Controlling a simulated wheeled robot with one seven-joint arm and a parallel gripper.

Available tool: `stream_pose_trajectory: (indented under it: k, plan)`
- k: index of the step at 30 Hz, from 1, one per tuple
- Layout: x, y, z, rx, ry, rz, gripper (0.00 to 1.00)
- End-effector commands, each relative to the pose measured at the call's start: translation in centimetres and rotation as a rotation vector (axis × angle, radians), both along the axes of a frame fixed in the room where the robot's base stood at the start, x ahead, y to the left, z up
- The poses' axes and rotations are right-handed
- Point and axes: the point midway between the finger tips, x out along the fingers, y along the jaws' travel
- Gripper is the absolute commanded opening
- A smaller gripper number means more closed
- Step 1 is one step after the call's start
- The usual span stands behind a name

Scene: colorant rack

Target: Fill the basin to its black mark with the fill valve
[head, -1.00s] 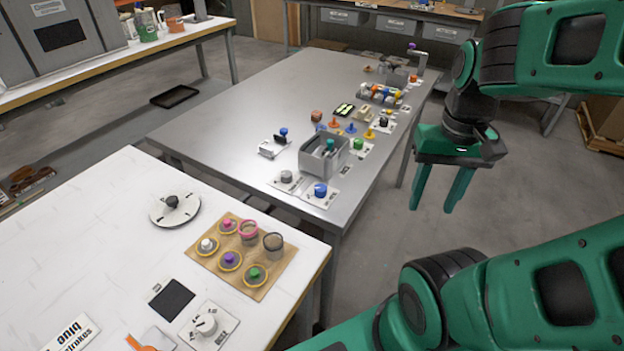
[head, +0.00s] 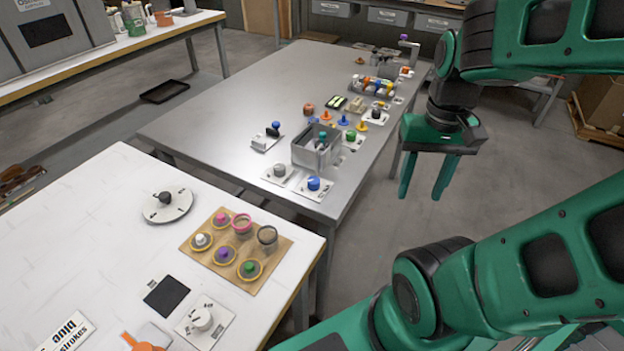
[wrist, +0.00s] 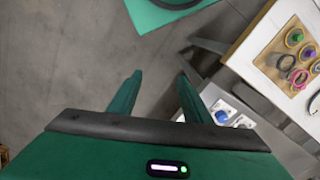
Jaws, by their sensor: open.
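The grey basin (head: 302,154) stands near the front right edge of the steel table in the head view, with a dark, teal-topped item inside. Its black mark and water level are too small to make out. A blue knob (head: 313,184) on a white plate and a grey knob (head: 279,171) sit in front of it; a green knob (head: 351,136) sits to its right. I cannot tell which is the fill valve. My gripper (head: 421,194) hangs open and empty over the floor, right of the table. The blue knob also shows in the wrist view (wrist: 221,117), beyond the open fingers (wrist: 155,90).
A white table (head: 90,235) at front left holds a tan board (head: 250,283) of coloured pegs, a round dial (head: 165,198) and a white knob (head: 201,318). More small fixtures line the steel table's (head: 215,115) right side; its left part is clear.

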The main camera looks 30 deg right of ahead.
Motion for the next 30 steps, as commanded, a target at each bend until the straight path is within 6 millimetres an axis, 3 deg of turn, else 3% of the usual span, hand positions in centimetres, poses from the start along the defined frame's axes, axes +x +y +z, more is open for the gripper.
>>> stream_pose_trajectory:
  k: [5,8,11,16,24,30]
  plan:
    - [-0.8,0.0,0.5,0.000,-0.011,0.007,0.45]
    - [0.4,0.1,0.8,0.000,-0.014,0.035,0.45]
    - [3.3,0.6,1.0,0.001,-0.011,0.098,0.45]
    - [10.1,2.3,0.9,0.001,-0.012,0.239,0.45]
    - [19.9,7.7,-0.7,-0.003,-0.015,0.454,0.45]
    - [23.4,10.6,-1.9,-0.005,-0.018,0.540,0.45]
